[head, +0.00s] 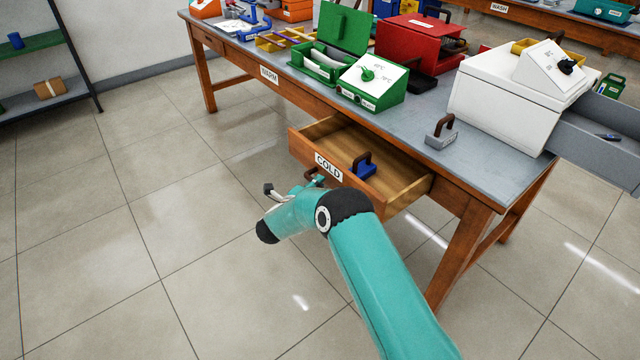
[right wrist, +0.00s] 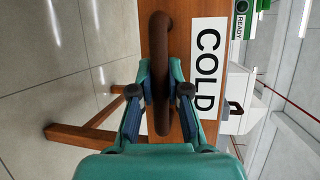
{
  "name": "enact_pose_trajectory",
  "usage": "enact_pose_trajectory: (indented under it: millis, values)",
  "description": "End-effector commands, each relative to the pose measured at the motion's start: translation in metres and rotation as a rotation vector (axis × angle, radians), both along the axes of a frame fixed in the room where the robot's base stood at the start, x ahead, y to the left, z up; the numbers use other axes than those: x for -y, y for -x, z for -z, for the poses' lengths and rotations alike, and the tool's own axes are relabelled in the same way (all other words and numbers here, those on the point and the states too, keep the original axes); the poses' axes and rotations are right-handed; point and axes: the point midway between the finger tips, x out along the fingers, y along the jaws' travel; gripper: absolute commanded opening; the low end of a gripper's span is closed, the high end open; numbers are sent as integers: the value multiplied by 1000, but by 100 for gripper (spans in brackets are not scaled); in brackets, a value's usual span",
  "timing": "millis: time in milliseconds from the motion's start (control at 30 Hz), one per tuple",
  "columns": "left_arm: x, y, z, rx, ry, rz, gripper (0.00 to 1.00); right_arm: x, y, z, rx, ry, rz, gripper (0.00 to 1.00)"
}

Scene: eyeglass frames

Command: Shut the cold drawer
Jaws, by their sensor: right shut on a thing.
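The cold drawer (head: 405,193) is a wooden drawer under the workbench, labelled COLD on its front, and it stands pulled out. A blue block with a dark handle (head: 364,170) sits inside it. In the right wrist view the drawer's brown bar handle (right wrist: 160,70) stands beside the COLD label (right wrist: 207,68). My right gripper (right wrist: 160,95) has its two fingers on either side of this handle and is shut on it. In the head view my right gripper (head: 316,181) is at the drawer front, partly hidden by my arm. My left gripper is not in view.
The workbench top (head: 415,125) holds a green control box (head: 372,82), a red box (head: 408,38), a grey block with a handle (head: 440,133) and a white machine (head: 500,100). A dark shelf (head: 40,75) stands at the far left. The tiled floor before the drawer is clear.

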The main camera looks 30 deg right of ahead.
Motion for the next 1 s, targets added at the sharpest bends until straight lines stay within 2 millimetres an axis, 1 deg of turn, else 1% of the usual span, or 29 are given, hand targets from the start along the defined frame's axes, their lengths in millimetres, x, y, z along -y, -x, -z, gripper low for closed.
enact_pose_trajectory:
  millis: [100,133,200,267,367,467,567,667,800,1000]
  values:
    - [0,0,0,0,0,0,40,-1,1,2,-4,-2,-1,0]
    - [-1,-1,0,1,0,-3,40,16,2,2,-4,-3,3,0]
    - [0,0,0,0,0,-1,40,8,1,2,-4,-3,0,0]
    - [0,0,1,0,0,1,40,7,2,3,-3,-3,2,0]
    - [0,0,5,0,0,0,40,11,2,4,-3,-3,6,0]
    - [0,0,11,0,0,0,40,21,2,5,-4,-2,7,0]
    - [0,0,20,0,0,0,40,37,1,7,-4,-3,10,0]
    - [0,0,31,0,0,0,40,57,-1,8,-3,-4,10,0]
    - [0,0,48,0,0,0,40,91,-3,9,-2,-4,11,0]
    - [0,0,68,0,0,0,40,140,-7,9,-2,-4,12,0]
